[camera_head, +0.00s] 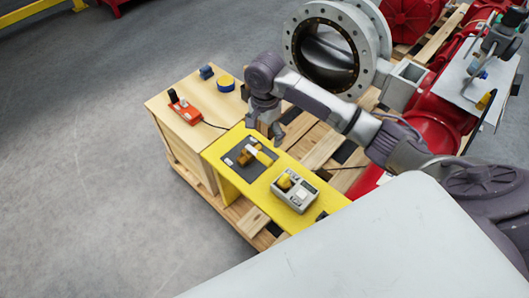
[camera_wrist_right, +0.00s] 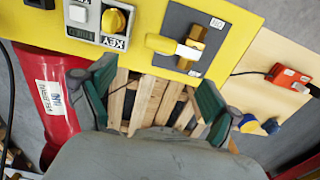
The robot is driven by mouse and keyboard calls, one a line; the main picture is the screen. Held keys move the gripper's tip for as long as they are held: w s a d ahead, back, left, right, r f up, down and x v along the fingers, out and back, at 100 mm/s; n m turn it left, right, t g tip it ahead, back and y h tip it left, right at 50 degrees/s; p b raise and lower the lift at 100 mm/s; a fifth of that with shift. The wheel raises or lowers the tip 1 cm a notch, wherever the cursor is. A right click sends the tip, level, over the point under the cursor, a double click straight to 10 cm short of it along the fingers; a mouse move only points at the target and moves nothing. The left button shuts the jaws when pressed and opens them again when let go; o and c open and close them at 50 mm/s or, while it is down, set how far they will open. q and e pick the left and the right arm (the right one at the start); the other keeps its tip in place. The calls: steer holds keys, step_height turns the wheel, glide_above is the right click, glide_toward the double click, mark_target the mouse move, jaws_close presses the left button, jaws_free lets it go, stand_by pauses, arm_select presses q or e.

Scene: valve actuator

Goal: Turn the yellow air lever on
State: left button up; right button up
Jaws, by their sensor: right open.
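The yellow air lever (camera_head: 262,157) sits on a dark square plate on the yellow panel (camera_head: 228,178). In the right wrist view the lever (camera_wrist_right: 160,44) lies sideways, with a white section and a brass valve body (camera_wrist_right: 192,46) at its right. My right gripper (camera_head: 265,131) is just beyond the panel's far edge, beside the lever and apart from it. In the wrist view its two green-padded fingers (camera_wrist_right: 156,78) are spread wide, with nothing between them but pallet slats below. My left gripper is not in view.
A grey box with a yellow knob and KEY label (camera_head: 296,190) stands on the panel next to the lever. A large grey flanged pipe (camera_head: 290,40) stands behind my right arm.

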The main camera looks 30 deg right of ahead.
glide_above(265, 157)
step_height(265, 157, down, 4)
steer(key=shift+f, duration=0.1)
step_height(265, 157, down, 6)
steer(key=shift+f+b, duration=0.1)
steer(key=shift+b, duration=0.4)
steer(key=shift+f, duration=0.85)
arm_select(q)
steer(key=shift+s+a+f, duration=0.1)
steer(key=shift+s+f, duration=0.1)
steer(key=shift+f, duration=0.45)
